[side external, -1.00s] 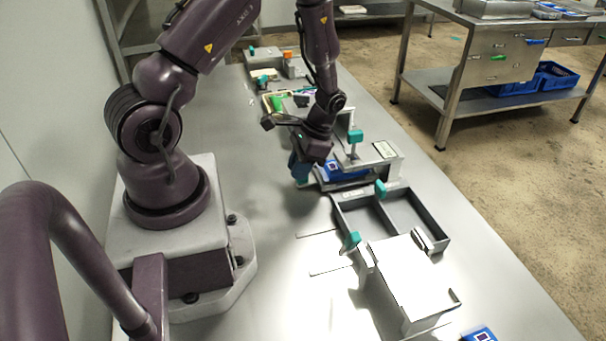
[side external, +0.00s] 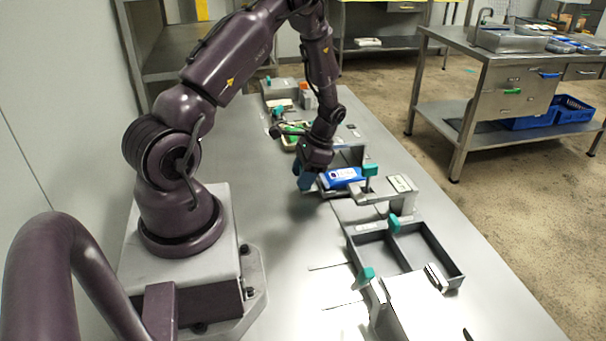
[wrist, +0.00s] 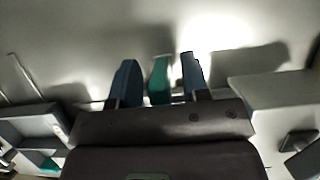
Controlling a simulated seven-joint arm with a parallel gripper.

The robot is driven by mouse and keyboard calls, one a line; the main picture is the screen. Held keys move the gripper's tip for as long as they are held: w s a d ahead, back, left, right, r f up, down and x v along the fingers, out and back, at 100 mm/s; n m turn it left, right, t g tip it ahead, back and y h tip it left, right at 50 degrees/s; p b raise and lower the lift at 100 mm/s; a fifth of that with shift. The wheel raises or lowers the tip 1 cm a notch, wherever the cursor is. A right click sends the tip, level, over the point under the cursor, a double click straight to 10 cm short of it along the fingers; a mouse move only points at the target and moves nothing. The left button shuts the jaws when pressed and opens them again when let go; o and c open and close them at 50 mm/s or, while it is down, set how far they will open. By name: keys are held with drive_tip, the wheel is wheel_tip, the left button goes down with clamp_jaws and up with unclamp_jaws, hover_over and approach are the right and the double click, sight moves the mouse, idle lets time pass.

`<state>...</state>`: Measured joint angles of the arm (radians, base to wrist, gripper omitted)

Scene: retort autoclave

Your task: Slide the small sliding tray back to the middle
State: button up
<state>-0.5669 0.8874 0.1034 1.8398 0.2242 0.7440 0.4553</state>
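The small sliding tray (side external: 326,192) is at the fixture with the teal-knobbed bracket, mostly hidden by a blue-and-white pack (side external: 343,177) that seems to lie on it. The pack is on the far side of the bracket's teal knob (side external: 370,170). My gripper (side external: 304,180) is low at the left end of the tray. In the wrist view, my gripper's two blue fingers (wrist: 159,82) stand apart on either side of a teal handle (wrist: 159,84). Gaps show between the handle and both fingers. The side view hides the handle.
Nearer the camera stand a grey two-compartment tray (side external: 463,272) with a teal handle and a white box (side external: 420,310). A green-edged tray (side external: 291,141) and small boxes stand behind my gripper.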

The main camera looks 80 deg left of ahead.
drive_tip(key=shift+r, duration=0.1)
drive_tip(key=v, duration=1.2)
drive_tip(key=shift+w+r, duration=0.2)
drive_tip(key=shift+r, duration=0.15)
drive_tip(key=s+d+r+t, duration=0.5)
drive_tip(key=d+r, duration=0.4)
drive_tip(key=d, duration=0.3)
drive_tip(key=s+d+r+t, duration=0.5)
drive_tip(key=d+r, duration=0.5)
drive_tip(key=d, duration=0.2)
